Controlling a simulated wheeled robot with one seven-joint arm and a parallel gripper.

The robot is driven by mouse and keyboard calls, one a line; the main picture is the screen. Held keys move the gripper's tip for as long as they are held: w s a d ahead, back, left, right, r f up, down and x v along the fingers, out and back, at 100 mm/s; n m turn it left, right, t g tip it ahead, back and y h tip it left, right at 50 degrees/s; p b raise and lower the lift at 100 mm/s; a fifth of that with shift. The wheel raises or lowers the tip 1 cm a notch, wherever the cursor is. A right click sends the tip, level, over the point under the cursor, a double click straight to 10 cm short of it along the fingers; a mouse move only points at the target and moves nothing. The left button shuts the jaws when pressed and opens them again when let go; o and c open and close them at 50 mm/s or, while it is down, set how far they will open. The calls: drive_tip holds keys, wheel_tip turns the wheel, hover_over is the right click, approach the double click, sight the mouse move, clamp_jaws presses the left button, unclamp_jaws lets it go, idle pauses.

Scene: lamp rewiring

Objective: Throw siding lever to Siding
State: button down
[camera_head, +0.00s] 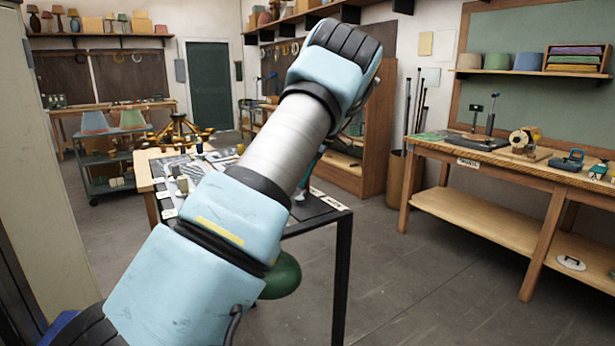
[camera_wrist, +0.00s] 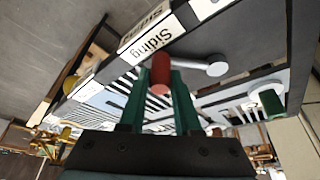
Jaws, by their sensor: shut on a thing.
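The siding lever's red handle (camera_wrist: 160,74) shows upright in the wrist view, between the green fingers of my gripper (camera_wrist: 162,80), which are shut on it. A pale grey lever arm (camera_wrist: 193,62) runs from behind the handle to a round end at the right. A white label reading "Siding" (camera_wrist: 146,38) lies on the panel edge close to the handle. In the head view my arm hides the lever and most of the gripper; the dark panel table (camera_head: 325,212) shows behind it.
A second lever with a green handle (camera_wrist: 267,101) stands at the right in the wrist view. Another label (camera_wrist: 205,8) is cut off at the top. A wooden workbench (camera_head: 500,165) with tools is at the right, with open floor before it.

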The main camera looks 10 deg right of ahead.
drive_tip(key=shift+a, duration=0.1)
idle(0.3)
drive_tip(key=c, duration=0.6)
unclamp_jaws()
drive_tip(key=b+v, duration=0.2)
drive_tip(key=v, duration=0.8)
drive_tip(key=shift+r, duration=0.4)
